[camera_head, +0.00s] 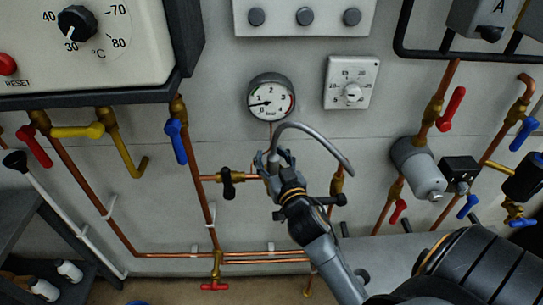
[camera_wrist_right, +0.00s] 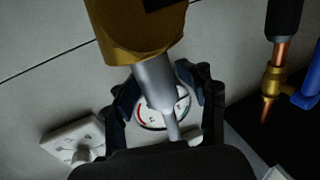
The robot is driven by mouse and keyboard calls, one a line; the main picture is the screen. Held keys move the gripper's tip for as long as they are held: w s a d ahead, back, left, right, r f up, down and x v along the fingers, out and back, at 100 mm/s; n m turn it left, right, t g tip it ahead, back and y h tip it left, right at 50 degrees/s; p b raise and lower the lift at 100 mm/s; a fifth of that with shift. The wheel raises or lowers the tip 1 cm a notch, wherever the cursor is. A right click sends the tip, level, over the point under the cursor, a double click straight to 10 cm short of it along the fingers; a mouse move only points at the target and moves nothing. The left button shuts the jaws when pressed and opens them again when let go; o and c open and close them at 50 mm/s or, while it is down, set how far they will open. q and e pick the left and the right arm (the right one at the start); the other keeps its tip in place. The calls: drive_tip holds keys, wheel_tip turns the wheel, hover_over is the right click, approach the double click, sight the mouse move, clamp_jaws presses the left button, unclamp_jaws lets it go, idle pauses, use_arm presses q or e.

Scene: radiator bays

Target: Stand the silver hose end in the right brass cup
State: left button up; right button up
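The silver hose end (camera_wrist_right: 155,85) stands between the fingers of my right gripper (camera_head: 274,157), at the near end of the arched grey hose (camera_head: 322,136). In the right wrist view, the right gripper (camera_wrist_right: 162,90) has its fingers spread either side of the hose end, with a gap showing on one side. A brass fitting (camera_wrist_right: 142,38) meets the silver part there. It looks like the cup, but its mouth is hidden, so how deep the silver sits cannot be told. My left gripper is out of view.
A pressure gauge (camera_head: 271,97) and a white thermostat (camera_head: 351,82) are on the wall above. A black-handled valve (camera_head: 228,182) is left of my right gripper; copper pipes (camera_head: 203,205) run around it. A grey cylinder (camera_head: 418,168) is at the right.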

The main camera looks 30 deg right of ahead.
drive_tip(key=shift+w+f, duration=0.1)
drive_tip(key=b+v, duration=0.3)
drive_tip(key=v, duration=0.9)
drive_tip(key=shift+b, duration=0.3)
